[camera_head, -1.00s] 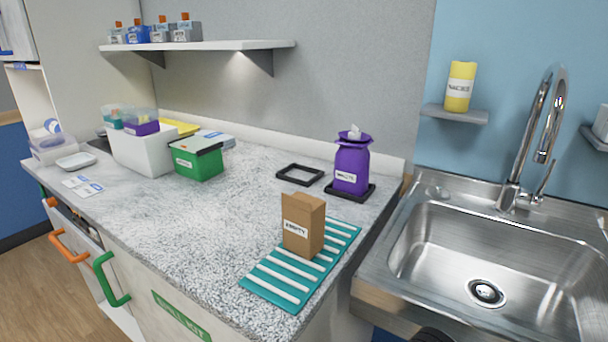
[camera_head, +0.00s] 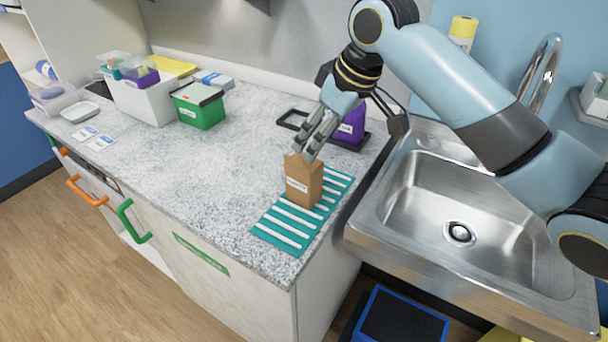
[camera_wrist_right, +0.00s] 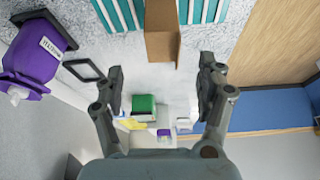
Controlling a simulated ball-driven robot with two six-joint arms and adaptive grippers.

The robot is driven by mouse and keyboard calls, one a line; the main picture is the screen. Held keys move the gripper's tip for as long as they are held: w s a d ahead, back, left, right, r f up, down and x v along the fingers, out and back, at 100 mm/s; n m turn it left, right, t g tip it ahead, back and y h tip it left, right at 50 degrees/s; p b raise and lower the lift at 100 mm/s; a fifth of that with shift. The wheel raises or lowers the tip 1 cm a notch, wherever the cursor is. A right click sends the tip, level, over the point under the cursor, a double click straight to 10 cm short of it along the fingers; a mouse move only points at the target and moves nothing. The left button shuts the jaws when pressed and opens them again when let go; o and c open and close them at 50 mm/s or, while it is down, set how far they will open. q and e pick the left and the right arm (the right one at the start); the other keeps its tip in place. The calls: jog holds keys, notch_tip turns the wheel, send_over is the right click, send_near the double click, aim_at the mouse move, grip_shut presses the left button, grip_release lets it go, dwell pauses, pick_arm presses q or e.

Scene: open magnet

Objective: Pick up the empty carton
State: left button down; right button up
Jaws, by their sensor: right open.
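The empty carton (camera_head: 303,182) is a brown box with a white label, standing upright on a teal and white striped mat (camera_head: 270,235) at the counter's front right. It also shows at the top of the right wrist view (camera_wrist_right: 162,32), partly cut off. My right gripper (camera_head: 308,153) is just above and behind the carton's top, fingers pointing down. In the right wrist view its two fingers (camera_wrist_right: 162,80) are wide apart with nothing between them, and the carton lies beyond the tips. Whether a finger touches the carton is unclear. My left gripper does not show.
A purple container (camera_head: 350,125) stands behind my right gripper, partly hidden, beside a black frame (camera_head: 290,121). A green box (camera_head: 200,110) and a white bin (camera_head: 143,100) stand at the back left. The sink (camera_head: 425,200) is to the right. The counter's middle is clear.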

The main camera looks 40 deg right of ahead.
aim_at(306, 162)
jog(key=p+x, duration=0.1)
jog(key=x, duration=0.9)
jog(key=shift+s+a, duration=0.15)
jog(key=shift+c, duration=0.4)
jog(key=c, duration=1)
jog(key=shift+o, duration=0.2)
